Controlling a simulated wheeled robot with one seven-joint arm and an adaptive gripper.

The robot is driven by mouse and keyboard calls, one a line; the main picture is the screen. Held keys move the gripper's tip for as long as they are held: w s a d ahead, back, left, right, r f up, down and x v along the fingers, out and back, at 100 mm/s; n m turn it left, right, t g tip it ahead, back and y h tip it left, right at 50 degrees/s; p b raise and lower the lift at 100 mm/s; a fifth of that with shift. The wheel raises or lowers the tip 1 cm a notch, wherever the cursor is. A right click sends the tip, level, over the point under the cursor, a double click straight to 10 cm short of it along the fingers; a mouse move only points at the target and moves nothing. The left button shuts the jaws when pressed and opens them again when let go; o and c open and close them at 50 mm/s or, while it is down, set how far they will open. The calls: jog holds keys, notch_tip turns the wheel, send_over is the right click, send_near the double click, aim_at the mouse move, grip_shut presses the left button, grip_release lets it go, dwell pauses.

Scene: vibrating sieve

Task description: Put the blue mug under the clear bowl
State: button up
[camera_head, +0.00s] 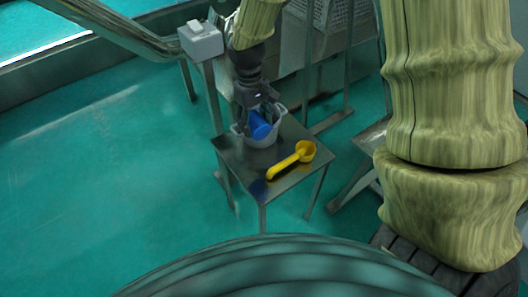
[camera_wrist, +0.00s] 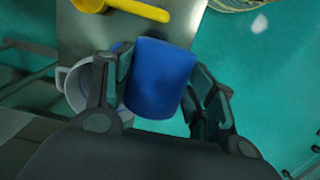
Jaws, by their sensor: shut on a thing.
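The blue mug (camera_head: 261,125) is held by my gripper (camera_head: 257,112) at the back of a small metal table. In the wrist view the mug (camera_wrist: 160,82) sits between the two fingers of my gripper (camera_wrist: 163,95), which are shut on it. A pale bowl with handles (camera_head: 268,141), which seems to be the clear bowl, stands on the table. In the head view the mug overlaps it. In the wrist view the bowl (camera_wrist: 73,88) is left of the mug, partly hidden by the left finger. I cannot tell the height between mug and table.
A yellow scoop (camera_head: 293,160) lies on the metal table (camera_head: 238,157) in front of the bowl; it also shows in the wrist view (camera_wrist: 90,5). A post with a grey box (camera_head: 201,40) stands left of my arm. Metal frames stand behind the table. Green floor lies open at left.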

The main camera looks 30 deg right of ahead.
notch_tip(320, 180, down, 17)
jog(key=shift+r, duration=0.1)
dwell(0.7)
jog(key=o, duration=1)
jog(key=shift+o, duration=0.6)
